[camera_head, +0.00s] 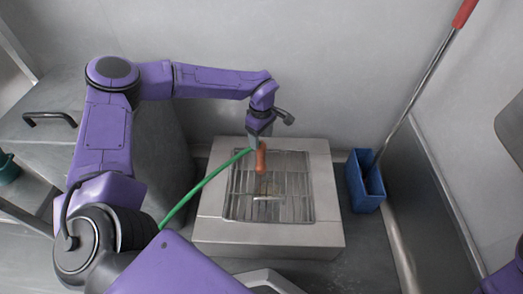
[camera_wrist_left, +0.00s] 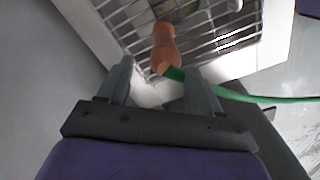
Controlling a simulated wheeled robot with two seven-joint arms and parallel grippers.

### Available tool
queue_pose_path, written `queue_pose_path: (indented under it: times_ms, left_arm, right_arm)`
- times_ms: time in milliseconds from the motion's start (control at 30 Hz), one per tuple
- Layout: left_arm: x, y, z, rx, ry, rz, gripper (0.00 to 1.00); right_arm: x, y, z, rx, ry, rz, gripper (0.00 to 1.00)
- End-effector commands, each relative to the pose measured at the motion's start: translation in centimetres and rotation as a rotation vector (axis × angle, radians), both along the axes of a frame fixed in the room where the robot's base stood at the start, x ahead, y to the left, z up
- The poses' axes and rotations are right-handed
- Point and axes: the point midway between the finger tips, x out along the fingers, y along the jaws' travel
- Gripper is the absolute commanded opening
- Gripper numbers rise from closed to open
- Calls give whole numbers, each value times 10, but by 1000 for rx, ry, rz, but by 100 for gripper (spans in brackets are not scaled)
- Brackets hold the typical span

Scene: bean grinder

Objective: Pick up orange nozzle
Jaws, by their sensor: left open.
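The orange nozzle (camera_head: 261,158) is over the grate of a white basin, on the end of a green hose (camera_head: 203,184). In the left wrist view the nozzle (camera_wrist_left: 163,46) lies just beyond my fingertips, with the green hose (camera_wrist_left: 262,98) running off to the right. My left gripper (camera_head: 256,146) is at the upper end of the nozzle in the head view. In the wrist view my left gripper (camera_wrist_left: 158,78) is open, with the nozzle's lower end near the gap between its fingers. I cannot tell whether a finger touches it. My right gripper is out of view.
The white basin (camera_head: 218,232) with a metal grate (camera_head: 292,187) stands on the floor against the wall. A blue bucket (camera_head: 365,185) with a red-handled pole (camera_head: 415,88) stands to its right. A metal counter (camera_head: 40,125) is at the left.

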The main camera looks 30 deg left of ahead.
Motion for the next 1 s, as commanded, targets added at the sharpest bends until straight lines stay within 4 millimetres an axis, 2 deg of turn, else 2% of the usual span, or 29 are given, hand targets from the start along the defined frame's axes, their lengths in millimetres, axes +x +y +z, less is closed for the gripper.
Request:
queue_pose_path:
  times_ms: [200,300,533,733,1000]
  left_arm:
    - [-7,-1,-39,-1,0,1,64]
    - [-7,-1,-53,-1,0,4,64]
    - [-7,-1,-52,-1,-2,4,64]
    - [-7,-1,-51,-1,-2,4,0]
    - [-7,-1,-50,-1,-3,3,0]
  right_arm:
    - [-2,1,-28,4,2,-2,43]
    - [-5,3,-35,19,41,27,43]
    - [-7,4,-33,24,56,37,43]
    - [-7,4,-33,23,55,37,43]
    - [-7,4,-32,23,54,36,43]
